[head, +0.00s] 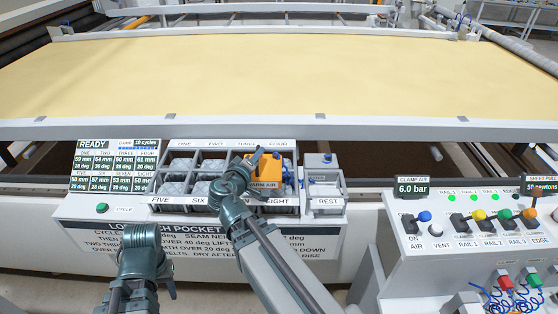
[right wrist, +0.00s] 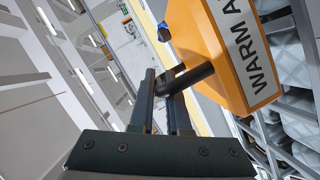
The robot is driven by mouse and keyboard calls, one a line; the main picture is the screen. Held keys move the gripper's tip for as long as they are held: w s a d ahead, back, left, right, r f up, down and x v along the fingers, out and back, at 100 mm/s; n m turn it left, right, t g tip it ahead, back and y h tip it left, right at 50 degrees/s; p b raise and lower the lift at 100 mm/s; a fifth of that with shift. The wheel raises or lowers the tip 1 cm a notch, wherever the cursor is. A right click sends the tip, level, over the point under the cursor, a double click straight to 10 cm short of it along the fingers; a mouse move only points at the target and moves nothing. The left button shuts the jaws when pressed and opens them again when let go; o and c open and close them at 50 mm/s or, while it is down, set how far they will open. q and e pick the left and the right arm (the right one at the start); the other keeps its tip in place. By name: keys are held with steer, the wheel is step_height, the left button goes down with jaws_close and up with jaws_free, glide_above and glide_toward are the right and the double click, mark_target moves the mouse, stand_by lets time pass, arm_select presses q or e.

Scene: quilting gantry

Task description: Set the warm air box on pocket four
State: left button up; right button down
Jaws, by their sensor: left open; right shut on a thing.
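The orange warm air box (head: 268,172) is in the head view, above the right end of the pocket rack (head: 204,155), in front of the FOUR label (head: 279,144). My right gripper (head: 240,168) is at the box's left side. In the right wrist view, my right gripper (right wrist: 163,82) is shut on the box's black handle (right wrist: 187,80); the box (right wrist: 232,45) looks tilted there. Pocket four is mostly hidden behind the box; I cannot tell whether they touch. My left gripper (head: 143,236) is low at the left front, apart from the rack, open.
The READY display (head: 114,166) is left of the rack. A switch panel (head: 465,225) stands at the right. Cream fabric (head: 270,75) spans the back.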

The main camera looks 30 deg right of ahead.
mark_target(263, 159)
steer(key=shift+a, duration=0.3)
steer(key=f+b+x, duration=0.1)
steer(key=b+x, duration=0.4)
steer(key=x, duration=1.1)
steer(key=shift+d+f, duration=0.3)
steer(key=shift+f, duration=0.05)
steer(key=shift+f, duration=0.1)
steer(key=c, duration=0.9)
jaws_free()
steer(key=p+v, duration=0.2)
steer(key=v, duration=1)
